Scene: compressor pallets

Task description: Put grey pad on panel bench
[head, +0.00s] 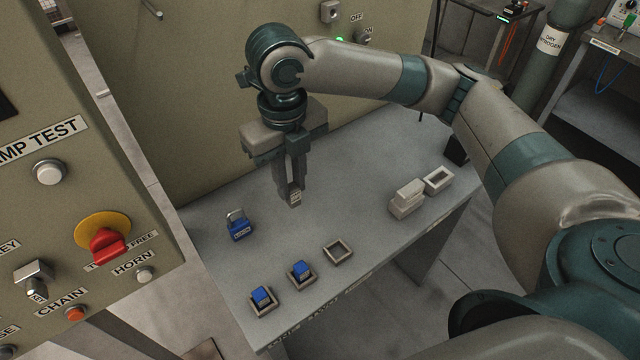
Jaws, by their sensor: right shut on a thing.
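My right gripper (292,188) points down over the grey panel bench (375,165). Its fingers are shut on a small pale grey piece, the grey pad (295,198), with darker marks on its face. The fingers hide most of the pad. I cannot tell whether it touches the bench top or hangs just above it. My left gripper is not in view.
A blue padlock (239,229) lies left of the gripper. Two square holders with blue pieces (261,296) (302,271) and an empty holder (338,252) line the front edge. A pale block (406,199) and another holder (438,180) stand right. A control panel (60,215) rises left.

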